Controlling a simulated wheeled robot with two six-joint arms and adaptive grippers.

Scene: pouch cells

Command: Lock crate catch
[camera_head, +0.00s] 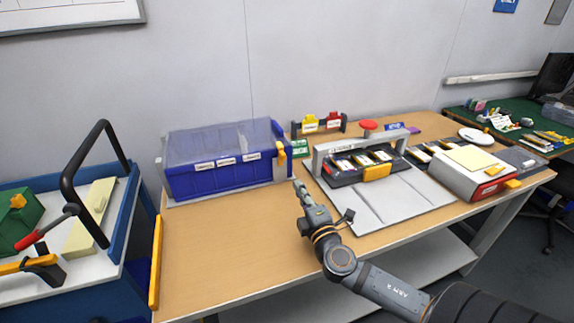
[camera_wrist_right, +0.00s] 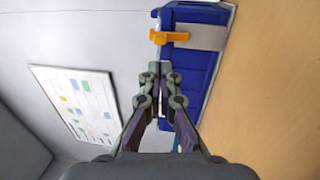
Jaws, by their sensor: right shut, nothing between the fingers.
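The blue crate (camera_head: 228,179) with a clear lid (camera_head: 220,143) stands at the back left of the wooden table. The lid lies down over the crate. The orange catch (camera_head: 281,152) is on the crate's right end, and it also shows at the top of the right wrist view (camera_wrist_right: 168,38). My right gripper (camera_head: 298,186) is shut and empty, in front of and below the catch in the head view. In the right wrist view the closed fingertips (camera_wrist_right: 160,68) are apart from the catch in the picture. My left gripper is not in view.
A grey fixture (camera_head: 322,158) with a yellow-handled tray of cells stands to the right of my right gripper. A blue cart (camera_head: 125,215) with a black handle stands at the left. The table front left (camera_head: 210,250) is clear.

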